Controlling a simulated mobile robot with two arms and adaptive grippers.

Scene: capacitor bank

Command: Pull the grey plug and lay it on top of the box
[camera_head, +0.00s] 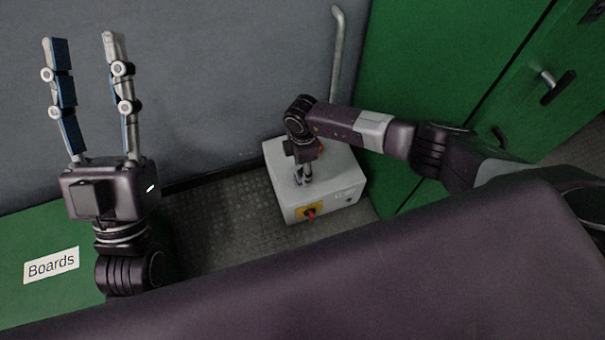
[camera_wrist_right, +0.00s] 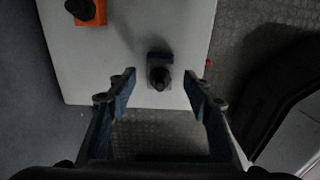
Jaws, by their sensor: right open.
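The box (camera_head: 325,198) is pale grey and stands on the floor at the wall; its surface also fills the upper part of the right wrist view (camera_wrist_right: 110,60). The grey plug (camera_wrist_right: 159,75) is dark and sits on the box's face near one edge. My right gripper (camera_head: 303,178) reaches down over the box; its arm hides part of it. In the right wrist view my open fingers (camera_wrist_right: 160,92) lie one on each side of the plug, with gaps; I cannot tell their height over it. My left gripper (camera_head: 86,45) is open, empty and raised, fingers up.
An orange and black part (camera_wrist_right: 88,10) sits on the box away from the plug. A yellow plate with a red knob (camera_head: 309,212) is on the box's front. A green cabinet (camera_head: 440,70) stands right, a grey pipe (camera_head: 338,45) behind. A green "Boards" surface (camera_head: 50,265) is lower left.

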